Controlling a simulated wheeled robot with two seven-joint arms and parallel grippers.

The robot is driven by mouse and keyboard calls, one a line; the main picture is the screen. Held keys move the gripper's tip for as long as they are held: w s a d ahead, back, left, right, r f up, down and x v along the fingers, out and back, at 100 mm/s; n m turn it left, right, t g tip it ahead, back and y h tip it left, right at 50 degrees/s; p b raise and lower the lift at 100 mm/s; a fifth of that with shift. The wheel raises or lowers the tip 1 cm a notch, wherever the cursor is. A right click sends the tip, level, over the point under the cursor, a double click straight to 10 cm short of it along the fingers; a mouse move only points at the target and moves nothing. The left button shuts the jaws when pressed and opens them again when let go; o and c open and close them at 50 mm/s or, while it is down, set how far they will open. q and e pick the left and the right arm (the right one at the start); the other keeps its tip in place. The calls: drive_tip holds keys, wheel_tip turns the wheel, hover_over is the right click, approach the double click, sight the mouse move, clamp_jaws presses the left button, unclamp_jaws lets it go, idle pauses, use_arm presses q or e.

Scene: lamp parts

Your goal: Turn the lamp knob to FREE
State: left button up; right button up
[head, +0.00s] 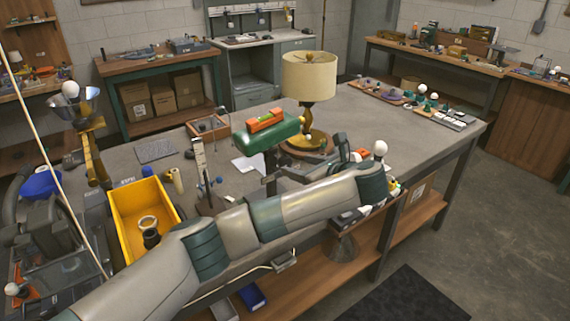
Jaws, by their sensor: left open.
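The lamp has a cream drum shade (308,76) and a curved golden stem. Its round yellow and brown base (303,143) rests on the grey workbench. I cannot make out the knob or its setting; it is too small or hidden. My left arm comes in from the lower left across the bench front. My left gripper (314,167) is dark grey, open and low over the bench, just in front of the lamp base. Its fingertips are hard to tell apart, and I see nothing between them. My right gripper is out of the picture.
A green stand with an orange block (266,121) rises left of the lamp. A white bulb (380,148) stands to the right of my gripper. A yellow bin (140,208) sits at the left. The bench (400,125) is clear right of the lamp, with small parts behind.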

sight(287, 162)
use_arm(q)
drive_tip(key=p+x, duration=0.1)
drive_tip(key=x, duration=0.7)
drive_tip(key=shift+w+a+f+p, duration=0.1)
drive_tip(key=shift+w+a+p, duration=0.1)
drive_tip(key=shift+p, duration=0.15)
drive_tip(key=c, duration=1.1)
